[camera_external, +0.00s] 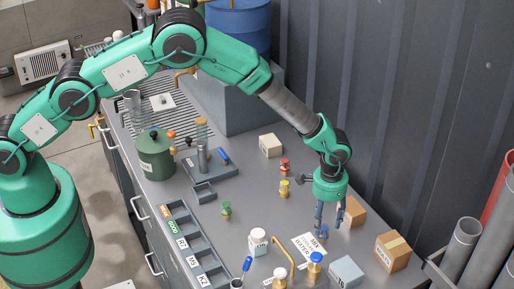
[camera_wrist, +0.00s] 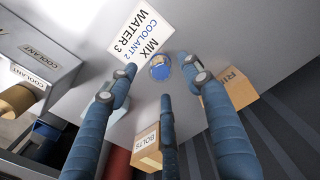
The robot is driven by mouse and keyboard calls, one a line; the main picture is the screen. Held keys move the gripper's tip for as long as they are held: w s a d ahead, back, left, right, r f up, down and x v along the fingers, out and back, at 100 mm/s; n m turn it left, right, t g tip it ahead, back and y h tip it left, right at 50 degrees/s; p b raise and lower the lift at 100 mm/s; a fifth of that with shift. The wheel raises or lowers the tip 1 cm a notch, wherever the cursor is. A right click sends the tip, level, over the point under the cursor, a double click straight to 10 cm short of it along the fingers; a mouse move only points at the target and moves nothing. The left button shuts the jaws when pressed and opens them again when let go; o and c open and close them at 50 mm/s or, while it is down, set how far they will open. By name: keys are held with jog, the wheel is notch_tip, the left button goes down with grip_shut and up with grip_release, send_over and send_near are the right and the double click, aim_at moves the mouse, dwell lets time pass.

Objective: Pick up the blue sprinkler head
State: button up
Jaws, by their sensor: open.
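The blue sprinkler head (camera_wrist: 160,71) stands on the bench in the wrist view, seen from above as a round blue top with a pale rim. In the external view the blue sprinkler head (camera_external: 323,232) is small and partly hidden by my fingers. My gripper (camera_external: 327,219) points down right above it. The head appears between the two upper fingertips, just beyond the lower one. I cannot tell whether any finger touches it.
A white mix card (camera_wrist: 142,28) lies beside the head. Cardboard boxes (camera_external: 392,250) (camera_wrist: 232,88) stand close on the right. A pale blue box (camera_external: 346,272) and a blue-topped brass fitting (camera_external: 315,262) are in front. Red (camera_external: 285,165), yellow (camera_external: 284,189) and green (camera_external: 226,210) heads stand left.

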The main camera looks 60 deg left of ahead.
aim_at(324, 227)
jog(key=shift+f+p, duration=0.4)
jog(key=shift+f, duration=1.8)
jog(key=shift+a, duration=0.1)
grip_shut()
